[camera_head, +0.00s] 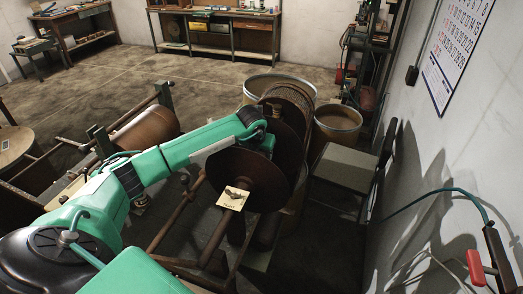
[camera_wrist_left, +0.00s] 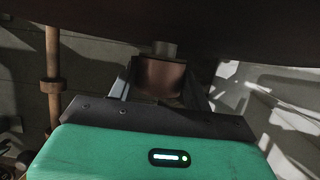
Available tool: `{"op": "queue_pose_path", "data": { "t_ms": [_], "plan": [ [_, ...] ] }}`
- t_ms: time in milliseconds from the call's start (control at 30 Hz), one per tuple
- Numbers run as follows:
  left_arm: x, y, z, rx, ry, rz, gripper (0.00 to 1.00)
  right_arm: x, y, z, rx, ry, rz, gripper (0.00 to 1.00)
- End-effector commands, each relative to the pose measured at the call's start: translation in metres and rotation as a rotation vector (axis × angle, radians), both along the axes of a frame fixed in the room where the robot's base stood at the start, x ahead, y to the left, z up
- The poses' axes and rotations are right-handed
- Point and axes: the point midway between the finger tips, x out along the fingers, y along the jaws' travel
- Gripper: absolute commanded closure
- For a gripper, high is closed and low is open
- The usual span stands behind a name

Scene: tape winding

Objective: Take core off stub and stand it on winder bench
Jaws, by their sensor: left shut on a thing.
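In the left wrist view, my left gripper (camera_wrist_left: 160,88) is shut on a brown cylindrical core (camera_wrist_left: 157,76), with a finger on each side. A narrower grey stub end (camera_wrist_left: 165,48) shows just beyond the core; I cannot tell whether the core is still around it. A large dark disc (camera_wrist_left: 230,20) fills the top of that view. In the head view my green left arm reaches to the winder's brown discs (camera_head: 240,172); its fingers and the core are hidden behind them. I cannot make out a clear winder bench top. My right gripper is not in view.
A paper tag (camera_head: 233,198) hangs at the front disc by the winder's shaft. Drums (camera_head: 337,122) stand behind, and a grey-topped seat (camera_head: 343,163) is to the right, near the wall. Open floor lies beyond.

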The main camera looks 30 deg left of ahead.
Motion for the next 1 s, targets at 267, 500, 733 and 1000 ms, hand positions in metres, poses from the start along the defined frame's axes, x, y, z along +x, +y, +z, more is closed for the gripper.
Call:
{"op": "queue_pose_path", "data": {
  "t_ms": [267,500,733,1000],
  "plan": [
    [-0.014,-0.003,0.000,0.000,0.000,-0.001,0.72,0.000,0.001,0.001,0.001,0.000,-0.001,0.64],
    [-0.026,-0.006,0.000,0.000,0.001,-0.001,0.72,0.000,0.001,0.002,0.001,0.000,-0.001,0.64],
    [-0.037,-0.008,0.000,0.001,0.000,0.001,0.72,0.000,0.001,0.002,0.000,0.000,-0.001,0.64],
    [-0.049,-0.012,-0.002,0.000,0.004,-0.002,0.72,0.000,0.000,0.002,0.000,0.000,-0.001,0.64]
  ]
}}
